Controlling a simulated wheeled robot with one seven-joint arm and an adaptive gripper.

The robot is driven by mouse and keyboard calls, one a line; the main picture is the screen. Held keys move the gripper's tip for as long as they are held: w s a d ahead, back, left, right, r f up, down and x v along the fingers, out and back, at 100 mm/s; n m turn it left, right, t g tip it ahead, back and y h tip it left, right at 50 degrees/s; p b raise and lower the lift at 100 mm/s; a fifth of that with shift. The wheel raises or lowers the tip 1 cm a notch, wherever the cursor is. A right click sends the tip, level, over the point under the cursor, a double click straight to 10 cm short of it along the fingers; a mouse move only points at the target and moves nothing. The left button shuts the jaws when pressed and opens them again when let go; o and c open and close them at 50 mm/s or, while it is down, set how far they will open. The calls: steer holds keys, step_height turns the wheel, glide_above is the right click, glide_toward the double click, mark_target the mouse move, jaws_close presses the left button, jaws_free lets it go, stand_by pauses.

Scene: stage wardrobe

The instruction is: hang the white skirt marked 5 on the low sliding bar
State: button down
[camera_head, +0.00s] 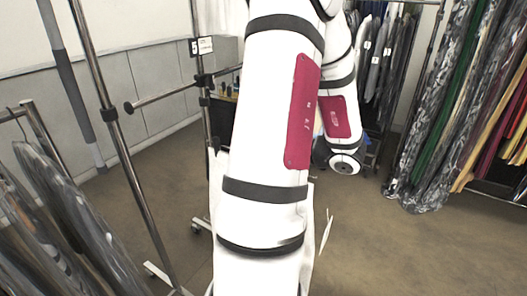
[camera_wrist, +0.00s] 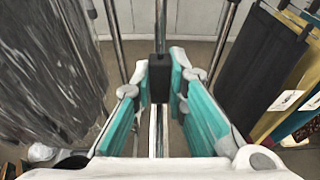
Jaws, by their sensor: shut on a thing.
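In the head view, my white arm covers the middle and hides my gripper. White cloth (camera_head: 308,225), likely the white skirt, shows at the arm's lower edges; its mark is hidden. A thin metal rod (camera_wrist: 160,25) rises beyond the block. I cannot tell whether the block belongs to a hanger.
Grey-black bagged garments (camera_head: 62,215) hang on a rack at the left. Coloured garments (camera_head: 470,105) hang at the right. Dark clothes (camera_wrist: 262,70) are close on the right in the wrist view, patterned cloth (camera_wrist: 45,65) on the left. Brown floor (camera_head: 400,255) is open front right.

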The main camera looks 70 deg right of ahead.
steer(key=w+r+x, duration=0.1)
steer(key=r+x, duration=0.2)
steer(key=x, duration=1.2)
steer(key=r+b+x, duration=0.1)
steer(key=r+x, duration=0.3)
steer(key=x, duration=1.1)
steer(key=shift+w+d+b, duration=0.25)
steer(key=shift+w+b, duration=0.05)
steer(key=shift+w, duration=0.45)
stand_by(0.4)
steer(key=shift+r, duration=0.3)
steer(key=shift+w, duration=0.1)
steer(key=r+b+x, duration=0.1)
steer(key=b+x, duration=0.2)
steer(key=x, duration=0.4)
steer(key=shift+r, duration=0.35)
stand_by(1.0)
steer(key=shift+w, duration=0.25)
steer(key=shift+f+b, duration=0.25)
steer(key=shift+b, duration=0.2)
steer(key=shift+f+b, duration=0.3)
steer(key=shift+f+b, duration=0.45)
